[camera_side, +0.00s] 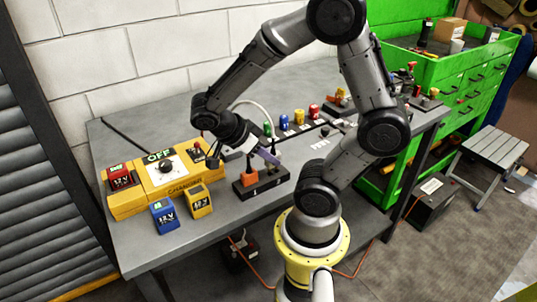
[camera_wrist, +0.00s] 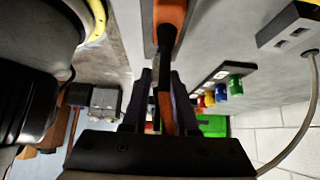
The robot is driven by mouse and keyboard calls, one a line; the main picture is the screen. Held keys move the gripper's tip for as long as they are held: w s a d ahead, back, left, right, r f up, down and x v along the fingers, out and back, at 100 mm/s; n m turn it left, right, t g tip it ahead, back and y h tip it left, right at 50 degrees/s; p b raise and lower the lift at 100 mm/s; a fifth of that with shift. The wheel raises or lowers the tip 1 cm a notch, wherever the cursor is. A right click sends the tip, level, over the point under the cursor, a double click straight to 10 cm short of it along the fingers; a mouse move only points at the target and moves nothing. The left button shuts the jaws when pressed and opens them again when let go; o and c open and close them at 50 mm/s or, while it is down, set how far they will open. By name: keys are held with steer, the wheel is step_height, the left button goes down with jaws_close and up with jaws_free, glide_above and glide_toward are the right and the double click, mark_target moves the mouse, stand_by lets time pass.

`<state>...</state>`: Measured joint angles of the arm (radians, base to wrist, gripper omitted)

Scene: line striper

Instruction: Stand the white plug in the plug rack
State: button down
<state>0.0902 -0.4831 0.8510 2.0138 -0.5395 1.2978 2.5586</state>
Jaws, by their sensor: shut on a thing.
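The black plug rack (camera_side: 262,188) lies near the table's front edge in the side view. An orange, upright piece (camera_side: 250,168) stands at its left part. My gripper (camera_side: 270,157) is tilted down over the rack's right part. In the wrist view, my gripper (camera_wrist: 162,78) is shut on an orange-and-black piece (camera_wrist: 168,18), which runs between the dark fingers. The lower end of this piece is hidden in the side view. I cannot make out a white plug for certain in either view.
A yellow charger (camera_side: 165,180) marked OFF stands left of the rack. A blue battery (camera_side: 165,217) and a yellow battery (camera_side: 198,201) stand before it. A pale cable (camera_side: 246,103) arches behind my gripper. Several coloured pieces (camera_side: 299,116) stand behind. The right front table is fairly clear.

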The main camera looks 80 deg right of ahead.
steer(key=shift+f, duration=1.1)
stand_by(0.8)
steer(key=shift+c, duration=1.4)
jaws_free()
steer(key=shift+v, duration=3.45)
steer(key=shift+w, duration=0.1)
